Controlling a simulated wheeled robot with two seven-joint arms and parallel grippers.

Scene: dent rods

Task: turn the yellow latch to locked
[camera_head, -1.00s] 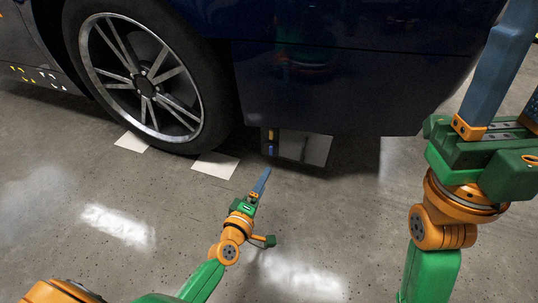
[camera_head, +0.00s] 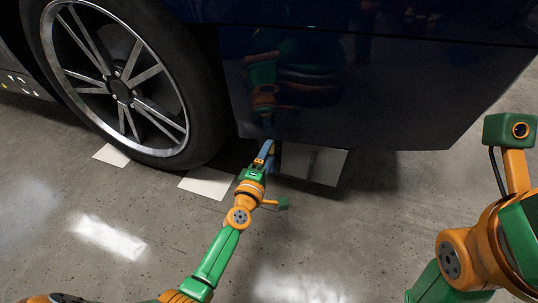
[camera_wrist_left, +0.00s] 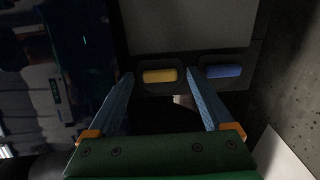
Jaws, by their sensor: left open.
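The yellow latch (camera_wrist_left: 160,76) is a short rounded bar on a dark panel in the left wrist view, lying across the picture. A similar blue latch (camera_wrist_left: 223,71) sits to its right on the same panel. My left gripper (camera_wrist_left: 160,76) is open, with its blue fingers on either side of the yellow latch in the picture; contact cannot be told. In the head view my left gripper (camera_head: 268,148) reaches under the lower edge of the blue car, and the latches are hidden there. My right arm is at the right edge, its gripper fingers out of view.
The dark blue car body (camera_head: 370,85) hangs low over the work spot. A wheel (camera_head: 122,88) stands to the left, with white floor plates (camera_head: 206,182) near it. A grey box (camera_head: 326,166) sits under the car. The concrete floor in front is clear.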

